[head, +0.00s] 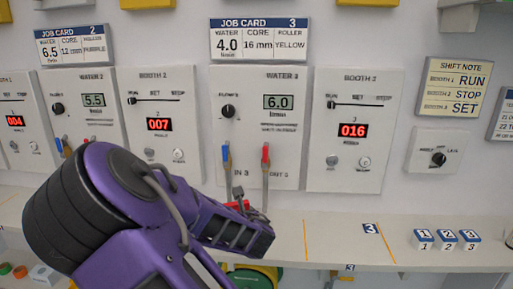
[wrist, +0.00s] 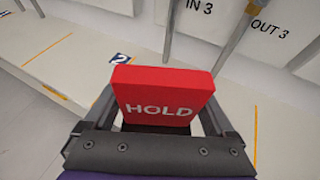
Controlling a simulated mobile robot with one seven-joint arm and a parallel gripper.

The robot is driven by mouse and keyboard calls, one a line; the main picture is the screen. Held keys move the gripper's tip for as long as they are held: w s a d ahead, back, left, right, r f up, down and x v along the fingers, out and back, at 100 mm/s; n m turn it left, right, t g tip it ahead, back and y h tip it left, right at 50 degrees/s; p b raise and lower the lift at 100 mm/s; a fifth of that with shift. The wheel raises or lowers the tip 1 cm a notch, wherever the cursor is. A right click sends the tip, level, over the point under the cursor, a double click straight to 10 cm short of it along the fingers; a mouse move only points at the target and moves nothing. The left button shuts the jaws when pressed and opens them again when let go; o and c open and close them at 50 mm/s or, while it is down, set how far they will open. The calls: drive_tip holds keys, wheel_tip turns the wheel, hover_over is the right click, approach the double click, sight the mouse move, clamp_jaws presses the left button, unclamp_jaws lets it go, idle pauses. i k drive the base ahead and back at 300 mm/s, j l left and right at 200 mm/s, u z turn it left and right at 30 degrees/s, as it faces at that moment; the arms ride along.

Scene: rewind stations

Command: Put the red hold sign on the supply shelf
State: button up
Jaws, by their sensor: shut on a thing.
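The red hold sign (wrist: 163,92) is a red block with HOLD in white on the face towards the wrist camera. My gripper (wrist: 158,118) is shut on it, one finger at each side. In the head view, only a bit of red (head: 237,205) shows beside my gripper (head: 243,212), in front of the booth 3 water panel. The sign appears to be above a long pale shelf (head: 335,240), which also shows in the wrist view (wrist: 60,48). I cannot read a label that marks it as the supply shelf.
Several numbered blocks (head: 446,240) stand on the shelf at the right. The shelf is clear between them and the 3 tag (head: 370,228). Yellow lines divide the shelf.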

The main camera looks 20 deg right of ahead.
sight(489, 246)
drive_tip(key=k+l, duration=0.1)
drive_tip(key=l, duration=0.25)
drive_tip(key=k+l, duration=0.1)
drive_tip(key=l, duration=0.25)
drive_tip(key=k+l+z, duration=0.1)
drive_tip(key=l, duration=0.2)
drive_tip(key=k+l, duration=0.1)
drive_tip(key=l, duration=0.25)
drive_tip(key=k+l, duration=0.1)
drive_tip(key=l, duration=0.75)
drive_tip(key=k+l+z, duration=0.15)
drive_tip(key=l, duration=0.65)
